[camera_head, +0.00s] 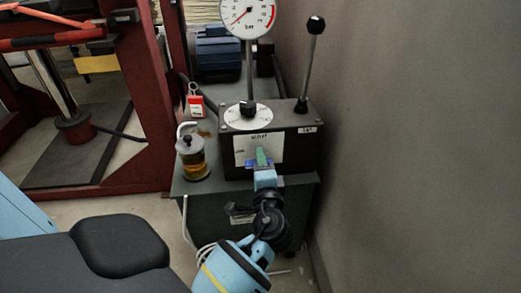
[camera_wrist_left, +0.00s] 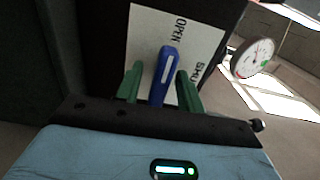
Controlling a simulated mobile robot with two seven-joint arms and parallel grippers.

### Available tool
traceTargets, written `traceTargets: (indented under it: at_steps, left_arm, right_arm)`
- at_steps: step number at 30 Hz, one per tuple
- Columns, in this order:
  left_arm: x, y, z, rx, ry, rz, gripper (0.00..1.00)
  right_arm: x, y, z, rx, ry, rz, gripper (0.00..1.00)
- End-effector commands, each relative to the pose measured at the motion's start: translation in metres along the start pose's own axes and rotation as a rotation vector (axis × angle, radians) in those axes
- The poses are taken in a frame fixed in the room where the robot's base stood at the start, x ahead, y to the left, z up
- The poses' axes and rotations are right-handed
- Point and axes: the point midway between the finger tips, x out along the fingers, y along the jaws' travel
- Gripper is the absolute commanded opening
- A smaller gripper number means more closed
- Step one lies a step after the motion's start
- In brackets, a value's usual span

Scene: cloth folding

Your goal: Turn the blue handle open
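The blue handle (camera_wrist_left: 168,65) sits on a white label plate (camera_wrist_left: 143,35) on the dark control box (camera_head: 310,150). The plate reads OPEN and, partly hidden, what looks like SHUT. In the head view only small blue parts of the handle (camera_head: 279,166) show beside my gripper. My left gripper (camera_head: 262,155) is at the box front. In the left wrist view its green fingers (camera_wrist_left: 160,82) stand apart, one on each side of the handle. A gap shows on the left side; contact on the right cannot be told. My right gripper is in neither view.
A pressure gauge (camera_head: 247,14) and a black-knobbed lever (camera_head: 308,62) rise from the box. An oil jar (camera_head: 192,160) and a red tag (camera_head: 196,105) are to its left. A grey wall (camera_head: 420,150) is close on the right. A red press frame (camera_head: 150,90) stands at left.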

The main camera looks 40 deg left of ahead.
Motion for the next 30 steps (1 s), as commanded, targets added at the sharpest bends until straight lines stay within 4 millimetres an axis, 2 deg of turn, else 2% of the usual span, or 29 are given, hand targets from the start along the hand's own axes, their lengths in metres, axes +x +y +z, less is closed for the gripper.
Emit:
traceTargets:
  at_steps: [5, 12, 16, 21, 30]
  left_arm:
    - [-0.015, 0.0, 0.0, 0.0, 0.002, 0.001, 0.38]
    - [-0.053, 0.001, 0.0, 0.0, 0.002, 0.003, 0.38]
    - [-0.069, 0.001, 0.0, 0.0, 0.001, 0.003, 0.38]
    - [-0.078, 0.0, 0.0, -0.001, 0.0, 0.002, 0.38]
    - [-0.078, 0.0, 0.0, -0.001, 0.0, 0.001, 0.38]
  right_arm:
    - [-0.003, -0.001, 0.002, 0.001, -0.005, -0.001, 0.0]
    - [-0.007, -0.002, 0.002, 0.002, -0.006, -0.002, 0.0]
    - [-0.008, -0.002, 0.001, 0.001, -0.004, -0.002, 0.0]
    - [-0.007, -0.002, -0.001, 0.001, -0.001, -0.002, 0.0]
    - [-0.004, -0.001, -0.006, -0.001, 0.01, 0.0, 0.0]
